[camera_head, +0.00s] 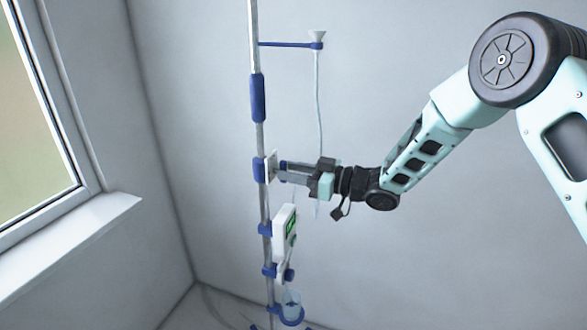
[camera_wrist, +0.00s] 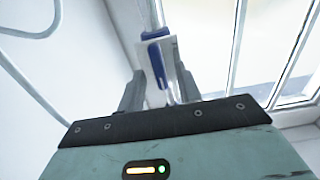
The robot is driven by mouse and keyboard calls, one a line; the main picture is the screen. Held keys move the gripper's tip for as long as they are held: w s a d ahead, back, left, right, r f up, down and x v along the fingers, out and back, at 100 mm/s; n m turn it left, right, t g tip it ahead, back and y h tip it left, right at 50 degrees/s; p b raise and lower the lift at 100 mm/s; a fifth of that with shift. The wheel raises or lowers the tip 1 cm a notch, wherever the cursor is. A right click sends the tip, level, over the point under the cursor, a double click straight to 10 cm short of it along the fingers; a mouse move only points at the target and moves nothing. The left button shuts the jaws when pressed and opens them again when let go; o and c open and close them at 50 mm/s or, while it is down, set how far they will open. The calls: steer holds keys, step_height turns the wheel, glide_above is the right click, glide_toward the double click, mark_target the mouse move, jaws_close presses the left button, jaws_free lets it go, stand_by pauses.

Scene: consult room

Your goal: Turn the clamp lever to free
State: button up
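A blue clamp (camera_head: 259,170) with a white plate (camera_head: 272,166) is fixed on the upright pole, left of centre in the head view. In the wrist view, the white plate (camera_wrist: 171,52) lies beyond my fingertips, and a narrow blue lever (camera_wrist: 157,64) hangs in front of it. My gripper (camera_head: 286,172) reaches in from the right, level with the clamp. In the wrist view my gripper (camera_wrist: 160,76) has its two grey fingers apart, one on each side of the lever. I see a gap between fingers and lever; whether the tips touch the plate cannot be told.
The pole (camera_head: 253,40) carries a blue grip, a side arm with a funnel (camera_head: 317,38) and hanging tube (camera_head: 318,100), a white device with a green screen (camera_head: 285,230), and a low blue ring with a cup (camera_head: 291,305). A window sill (camera_head: 75,245) is left. Walls are bare.

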jaws_close()
